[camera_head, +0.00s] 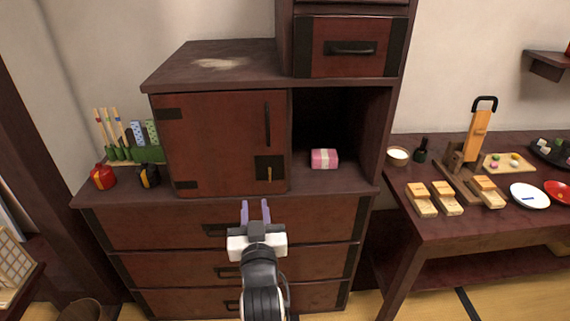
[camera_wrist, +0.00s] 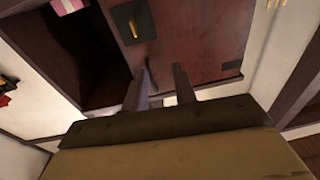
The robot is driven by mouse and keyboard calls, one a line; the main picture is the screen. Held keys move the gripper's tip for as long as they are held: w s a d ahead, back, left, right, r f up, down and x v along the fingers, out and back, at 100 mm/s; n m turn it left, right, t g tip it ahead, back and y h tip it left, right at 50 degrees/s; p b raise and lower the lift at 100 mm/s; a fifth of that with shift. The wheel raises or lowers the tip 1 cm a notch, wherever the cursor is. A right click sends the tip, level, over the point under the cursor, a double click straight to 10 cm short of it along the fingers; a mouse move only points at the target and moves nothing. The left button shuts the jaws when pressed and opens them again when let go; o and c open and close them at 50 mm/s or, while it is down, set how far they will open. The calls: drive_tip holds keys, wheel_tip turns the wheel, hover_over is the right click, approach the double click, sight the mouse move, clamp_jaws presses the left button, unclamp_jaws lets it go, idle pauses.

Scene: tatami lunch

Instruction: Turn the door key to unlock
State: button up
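The door key (camera_head: 269,174) is a small brass key in a dark square lock plate (camera_head: 264,162) at the lower right of the red-brown cabinet door (camera_head: 212,140). The door is shut, with a dark vertical handle above the plate. My gripper (camera_head: 255,209) is open and empty, below and slightly left of the key, in front of the top drawer, apart from the key. In the wrist view the key (camera_wrist: 133,29) shows on its plate at the upper left of my gripper (camera_wrist: 161,88), whose fingers are spread with nothing between them.
An open niche right of the door holds a pink wrapped box (camera_head: 324,159). A red pot (camera_head: 103,177) and a dark pot (camera_head: 148,175) stand left of the cabinet. A table (camera_head: 450,229) with wooden blocks and plates stands at the right. The space before the door looks clear.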

sight(270, 177)
drive_tip(key=shift+m+g+h, duration=0.3)
drive_tip(key=shift+g+h, duration=0.2)
drive_tip(key=w+d, duration=0.1)
drive_tip(key=w, duration=0.3)
drive_tip(key=w+d+f, duration=0.1)
drive_tip(key=w, duration=0.3)
drive_tip(key=w+d+f, duration=0.1)
drive_tip(key=w, duration=0.3)
drive_tip(key=shift+w+d+b, duration=0.25)
drive_tip(key=shift+w+b, duration=0.15)
drive_tip(key=shift+w+f, duration=0.15)
drive_tip(key=shift+w, duration=0.55)
drive_tip(key=shift+c, duration=0.5)
clamp_jaws()
